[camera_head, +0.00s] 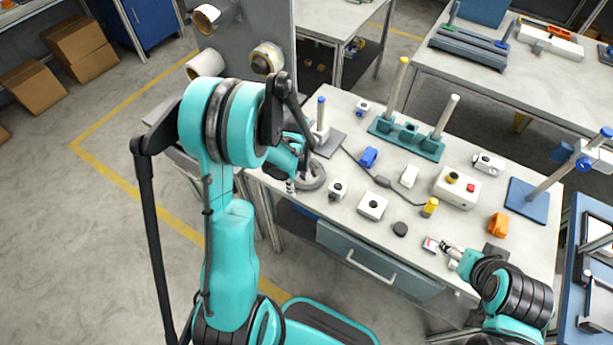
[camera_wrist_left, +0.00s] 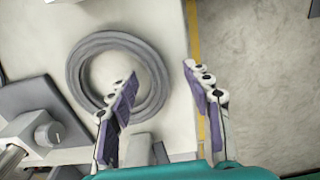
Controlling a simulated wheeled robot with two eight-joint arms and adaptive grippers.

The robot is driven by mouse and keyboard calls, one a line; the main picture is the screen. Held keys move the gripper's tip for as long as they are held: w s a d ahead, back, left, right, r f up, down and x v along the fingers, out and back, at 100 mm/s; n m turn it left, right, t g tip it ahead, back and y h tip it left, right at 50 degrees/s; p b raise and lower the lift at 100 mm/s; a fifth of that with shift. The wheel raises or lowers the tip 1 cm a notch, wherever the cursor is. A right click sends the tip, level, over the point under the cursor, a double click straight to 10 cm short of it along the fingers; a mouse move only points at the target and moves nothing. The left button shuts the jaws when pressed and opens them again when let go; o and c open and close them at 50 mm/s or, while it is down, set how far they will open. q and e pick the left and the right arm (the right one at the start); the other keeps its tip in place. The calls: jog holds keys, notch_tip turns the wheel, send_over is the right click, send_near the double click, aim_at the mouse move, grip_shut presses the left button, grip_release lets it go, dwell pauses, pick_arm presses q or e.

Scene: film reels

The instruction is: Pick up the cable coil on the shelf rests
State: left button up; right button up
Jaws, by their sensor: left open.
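The cable coil is a flat grey ring (camera_head: 316,185) lying on the pale worktop near its left front edge, partly hidden by my left arm. In the left wrist view the coil (camera_wrist_left: 80,75) shows almost whole. My left gripper (camera_head: 291,185) is over the coil's near left side. In the wrist view the open left gripper (camera_wrist_left: 160,75) has one finger over the ring's opening and the other outside the ring, beyond the table edge. Nothing is between the fingers but the coil's rim below. My right gripper (camera_head: 446,246) is at the worktop's front right; its fingers are too small to read.
A grey stand with a blue-topped post (camera_head: 321,112) is close behind the coil. Floor (camera_head: 90,245) lies open to the left.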

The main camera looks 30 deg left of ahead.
pick_arm(q)
grip_shut()
dwell(0.3)
